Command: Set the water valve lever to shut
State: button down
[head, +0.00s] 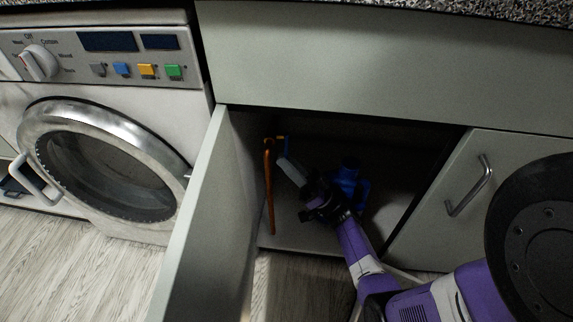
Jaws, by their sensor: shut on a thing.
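An orange-brown pipe (269,190) stands upright inside the open cabinet, near its left wall. The water valve is at the pipe's top, and a small part of its blue lever (284,143) shows there. My gripper (285,162) reaches in from the lower right, with its pale fingers at the lever. It is shut on the lever. The fingers hide most of the lever, so its exact angle is hard to tell.
The cabinet door (200,230) stands open at left. A blue object (349,180) is inside, just behind my wrist. A closed door with a handle (469,187) is at right, a washing machine (105,130) at left. The cabinet's interior is dark.

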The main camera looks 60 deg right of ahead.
jog(key=shift+d+n+y, duration=0.1)
jog(key=shift+n+y, duration=0.3)
jog(key=shift+y, duration=0.1)
jog(key=c, duration=1.3)
grip_release()
jog(key=shift+v, duration=3.85)
